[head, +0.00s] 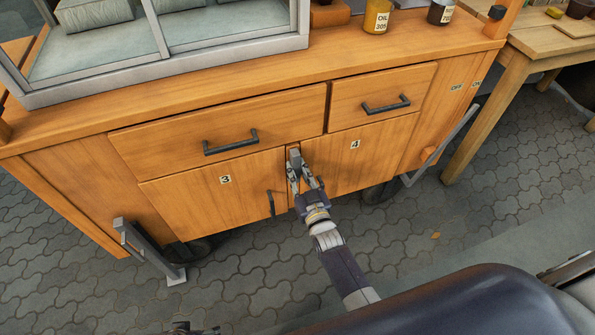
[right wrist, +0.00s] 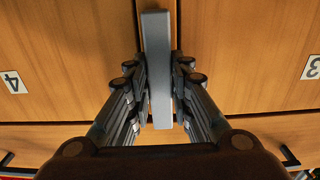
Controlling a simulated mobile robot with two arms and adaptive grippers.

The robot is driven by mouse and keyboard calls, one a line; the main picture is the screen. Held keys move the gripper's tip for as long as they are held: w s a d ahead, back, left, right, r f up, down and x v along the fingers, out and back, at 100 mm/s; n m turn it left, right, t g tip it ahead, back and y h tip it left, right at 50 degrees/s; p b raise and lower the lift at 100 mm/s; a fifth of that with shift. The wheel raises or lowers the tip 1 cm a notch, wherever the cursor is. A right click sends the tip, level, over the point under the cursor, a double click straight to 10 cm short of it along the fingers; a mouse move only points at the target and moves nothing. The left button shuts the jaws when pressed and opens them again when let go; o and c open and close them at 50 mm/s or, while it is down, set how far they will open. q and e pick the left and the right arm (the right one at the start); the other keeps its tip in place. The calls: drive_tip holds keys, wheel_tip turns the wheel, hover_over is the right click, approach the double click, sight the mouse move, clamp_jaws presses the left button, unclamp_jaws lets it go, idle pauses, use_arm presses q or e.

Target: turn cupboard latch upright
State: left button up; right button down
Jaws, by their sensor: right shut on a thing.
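The cupboard latch is a flat grey bar (right wrist: 157,70) in the right wrist view. It lies nearly along the seam between the doors marked 3 and 4, with a very slight tilt. My right gripper (right wrist: 158,90) is shut on it, with fingers on both sides of the bar. In the head view my right gripper (head: 294,165) is at the top of the seam between door 3 (head: 200,205) and door 4 (head: 375,150), and hides most of the latch. A small dark part at the bottom edge may be my left gripper (head: 190,328); its fingers cannot be made out.
Two drawers with dark handles (head: 230,142) (head: 386,105) are above the doors. Door 3 has an upright handle (head: 271,203) just left of my right gripper. A grey glazed case (head: 150,45) and an oil jar (head: 377,17) stand on top.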

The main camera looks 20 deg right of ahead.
drive_tip(key=c, duration=1.4)
unclamp_jaws()
drive_tip(key=shift+f, duration=0.1)
drive_tip(key=shift+c, duration=0.2)
drive_tip(key=shift+s, duration=0.1)
drive_tip(key=s, duration=1.1)
drive_tip(key=shift+s+d, duration=0.2)
drive_tip(key=shift+s, duration=0.2)
